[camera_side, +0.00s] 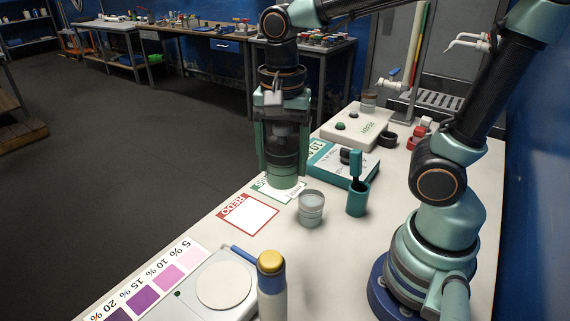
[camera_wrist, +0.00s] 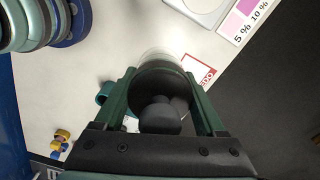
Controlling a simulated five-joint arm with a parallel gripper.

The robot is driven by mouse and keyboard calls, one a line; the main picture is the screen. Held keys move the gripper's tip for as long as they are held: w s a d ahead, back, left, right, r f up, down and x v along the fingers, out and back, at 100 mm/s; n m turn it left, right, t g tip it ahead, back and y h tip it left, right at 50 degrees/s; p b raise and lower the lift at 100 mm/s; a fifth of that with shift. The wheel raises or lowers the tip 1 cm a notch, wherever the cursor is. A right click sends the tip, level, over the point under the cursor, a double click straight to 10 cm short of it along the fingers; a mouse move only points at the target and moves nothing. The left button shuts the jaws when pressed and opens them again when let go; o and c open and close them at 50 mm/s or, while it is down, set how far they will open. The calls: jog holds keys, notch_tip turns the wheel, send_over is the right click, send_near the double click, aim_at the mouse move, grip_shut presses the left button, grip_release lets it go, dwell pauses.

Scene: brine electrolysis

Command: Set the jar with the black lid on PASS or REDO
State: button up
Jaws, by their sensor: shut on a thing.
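My gripper (camera_side: 284,168) points down in the side view, shut around a jar (camera_side: 284,181) with a dark upper part and a pale greenish base. In the wrist view, the jar's round black lid (camera_wrist: 155,82) sits between the green fingers. The jar is upright over the green-bordered PASS card (camera_side: 266,189), which it partly covers. I cannot tell whether its base touches the card. The red-bordered REDO card (camera_side: 248,215) lies bare to the left and nearer the camera, and part of it shows in the wrist view (camera_wrist: 201,72).
A clear jar (camera_side: 312,209) stands right of the PASS card, with a teal cup (camera_side: 358,200) beside it. A teal box (camera_side: 340,163) and white box (camera_side: 357,128) are behind. A yellow-topped bottle (camera_side: 271,285), round plate (camera_side: 224,285) and colour chart (camera_side: 155,282) are in front.

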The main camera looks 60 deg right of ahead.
jog(key=w+d, duration=1.3)
jog(key=d, duration=0.6)
jog(key=f, duration=1.9)
jog(key=shift+w+a+f, duration=0.15)
jog(key=shift+w+f, duration=0.1)
jog(key=shift+f, duration=0.05)
jog(key=shift+f, duration=0.15)
jog(key=o, duration=1.5)
jog(key=shift+o, duration=0.2)
